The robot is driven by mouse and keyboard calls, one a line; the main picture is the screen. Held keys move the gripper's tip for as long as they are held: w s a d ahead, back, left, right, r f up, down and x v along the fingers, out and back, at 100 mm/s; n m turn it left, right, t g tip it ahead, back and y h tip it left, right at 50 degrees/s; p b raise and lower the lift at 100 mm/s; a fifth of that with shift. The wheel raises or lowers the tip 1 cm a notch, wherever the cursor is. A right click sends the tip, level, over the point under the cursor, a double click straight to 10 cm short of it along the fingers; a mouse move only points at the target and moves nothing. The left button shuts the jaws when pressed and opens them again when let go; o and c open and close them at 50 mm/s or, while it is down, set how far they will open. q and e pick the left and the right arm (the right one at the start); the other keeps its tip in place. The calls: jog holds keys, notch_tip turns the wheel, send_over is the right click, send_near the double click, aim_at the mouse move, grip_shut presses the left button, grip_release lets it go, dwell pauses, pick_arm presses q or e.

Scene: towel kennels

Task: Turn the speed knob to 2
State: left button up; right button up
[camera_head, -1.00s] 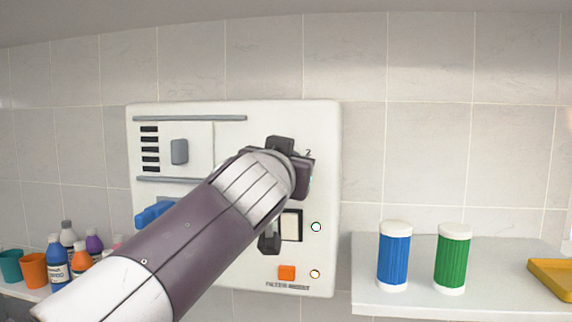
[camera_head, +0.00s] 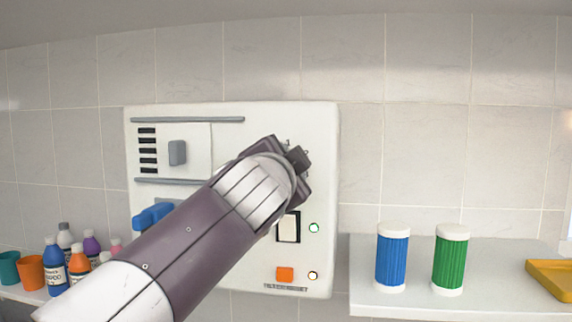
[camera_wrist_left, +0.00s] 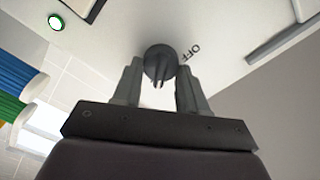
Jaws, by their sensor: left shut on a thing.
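The speed knob (camera_wrist_left: 160,62) is a dark round knob on the white panel, seen between my left gripper's fingers in the left wrist view. The word OFF is printed beside it. My left gripper (camera_wrist_left: 160,85) is shut on the knob, one finger on each side. In the head view my left gripper (camera_head: 290,165) and arm cover the knob, and its pointer direction cannot be read. Small dial marks show just above the gripper, partly covered. The white panel (camera_head: 325,180) hangs on the tiled wall. My right gripper is not in view.
The panel also carries a grey slider (camera_head: 177,152), a blue handle (camera_head: 152,216), a rocker switch (camera_head: 289,228) and an orange button (camera_head: 285,274). Blue (camera_head: 392,257) and green (camera_head: 450,259) canisters stand on the right shelf. Bottles and cups stand at left.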

pick_arm(q)
jog(key=shift+m, duration=0.4)
jog(key=o, duration=1)
jog(key=shift+w, duration=0.1)
pick_arm(e)
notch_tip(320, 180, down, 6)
jog(key=b, duration=0.6)
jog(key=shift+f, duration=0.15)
pick_arm(q)
jog(key=s, duration=0.4)
jog(key=s+a, duration=0.1)
jog(key=s, duration=0.3)
jog(key=s+a, duration=0.1)
jog(key=s, duration=0.3)
jog(key=shift+s+a, duration=0.2)
